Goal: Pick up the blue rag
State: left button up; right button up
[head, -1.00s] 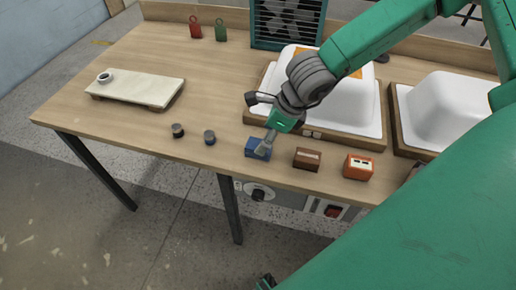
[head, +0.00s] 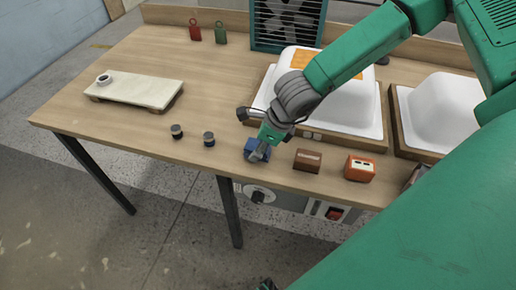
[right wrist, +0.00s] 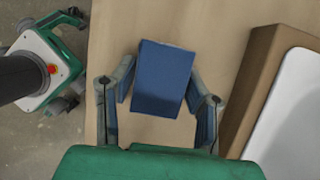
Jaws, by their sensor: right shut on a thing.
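The blue rag (head: 252,154) is a small folded blue block near the front edge of the table, below the left white shell. My right gripper (head: 258,152) reaches down onto it and hides part of it. In the right wrist view the rag (right wrist: 163,80) sits between the two fingers of my right gripper (right wrist: 160,100), which is shut on it. I cannot tell whether the rag is lifted clear of the table. My left gripper is not clearly in view.
A brown block (head: 307,160) and an orange block (head: 359,168) stand to the right of the rag. Two dark round pieces (head: 209,139) stand to its left. A white shell (head: 335,88) on a wooden base is close behind.

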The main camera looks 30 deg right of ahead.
jog(key=shift+r, duration=0.1)
notch_tip(320, 180, up, 28)
jog(key=p, duration=0.7)
jog(key=o, duration=0.6)
jog(key=shift+c, duration=0.2)
jog(key=c, duration=0.4)
jog(key=shift+f, duration=0.2)
jog(key=shift+c, duration=0.2)
